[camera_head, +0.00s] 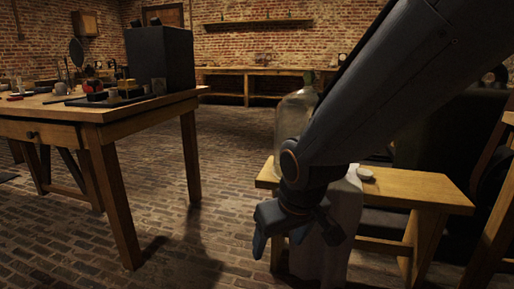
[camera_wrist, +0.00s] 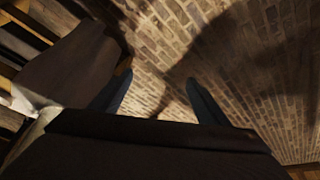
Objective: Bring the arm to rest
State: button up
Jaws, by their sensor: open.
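My gripper (camera_head: 262,246) hangs at the end of my arm in front of the low wooden bench, in the head view. Its fingers point down toward the brick floor. In the wrist view the two dark fingers of my gripper (camera_wrist: 158,97) stand well apart, with only brick floor showing between them. The gripper is open and empty. My arm reaches in from the upper right of the head view and hides part of the bench and the glass jar behind it.
A low bench (camera_head: 426,189) carries a large glass jar (camera_head: 292,118), a small pale round item (camera_head: 365,173) and a hanging pale cloth (camera_head: 343,215). A wooden table (camera_head: 105,113) with a dark box (camera_head: 163,58) stands at left. Brick floor (camera_head: 195,235) between them is clear.

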jog(key=s+a+r+n+g+p, duration=0.1)
jog(key=s+a+r+g, duration=0.15)
jog(key=s, duration=0.65)
jog(key=s+a+r+n+g, duration=0.1)
jog(key=s+a+g, duration=0.15)
jog(key=s, duration=0.55)
jog(key=d+r+m+p, duration=0.2)
jog(key=d+r+p, duration=0.4)
jog(key=r+p, duration=0.3)
jog(key=d+r+m+h+p, duration=0.1)
jog(key=d+r+p, duration=0.6)
jog(key=p, duration=0.8)
jog(key=d+r+m+p, duration=0.3)
jog(key=d+r+p, duration=0.3)
jog(key=r+p, duration=0.6)
jog(key=shift+s+d+m+t+p, duration=0.2)
jog(key=shift+d+m+t+p, duration=0.15)
jog(key=shift+p, duration=0.2)
